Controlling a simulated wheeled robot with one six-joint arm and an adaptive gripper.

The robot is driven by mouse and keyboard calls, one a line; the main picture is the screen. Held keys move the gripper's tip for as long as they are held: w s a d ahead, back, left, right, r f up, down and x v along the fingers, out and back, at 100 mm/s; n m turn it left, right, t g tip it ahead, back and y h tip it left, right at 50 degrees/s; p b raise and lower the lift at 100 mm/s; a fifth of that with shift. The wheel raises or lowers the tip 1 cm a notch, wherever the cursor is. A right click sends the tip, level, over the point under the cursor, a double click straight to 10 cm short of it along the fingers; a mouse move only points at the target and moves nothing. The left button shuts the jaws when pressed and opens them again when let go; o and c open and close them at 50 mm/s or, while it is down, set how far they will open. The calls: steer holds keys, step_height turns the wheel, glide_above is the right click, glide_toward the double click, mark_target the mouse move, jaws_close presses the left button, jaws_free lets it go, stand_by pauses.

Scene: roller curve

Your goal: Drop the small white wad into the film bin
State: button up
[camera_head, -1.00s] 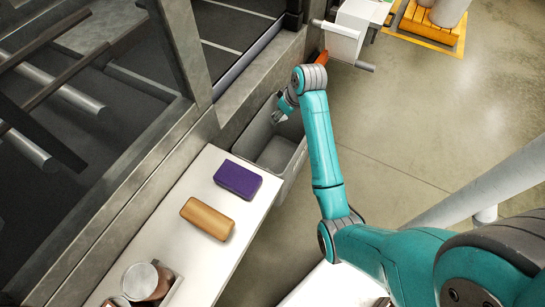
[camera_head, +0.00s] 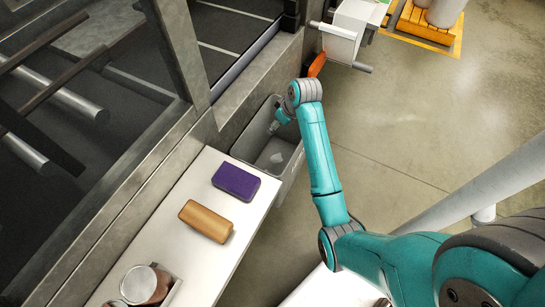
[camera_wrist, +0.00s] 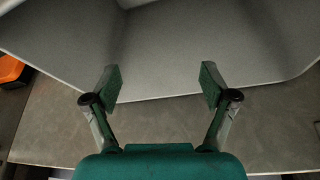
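The grey film bin (camera_head: 291,172) stands at the end of the white table, against the machine frame. My gripper (camera_head: 276,126) is over the far part of the bin's mouth. In the wrist view, my gripper (camera_wrist: 160,85) has its two green-padded fingers wide apart with nothing between them. The bin's pale grey wall (camera_wrist: 190,45) fills the top of that view. A small pale patch (camera_head: 277,157) shows inside the bin in the head view; it looks like the white wad, but it is too small to be sure.
A purple block (camera_head: 237,180) and a tan block (camera_head: 207,220) lie on the white table (camera_head: 165,240), with a jar (camera_head: 145,284) at its near end. An orange item (camera_head: 317,65) is just beyond my wrist.

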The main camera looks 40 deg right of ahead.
steer(key=shift+r, duration=0.15)
steer(key=v, duration=1.1)
steer(key=shift+s+r, duration=0.15)
steer(key=shift+r, duration=0.2)
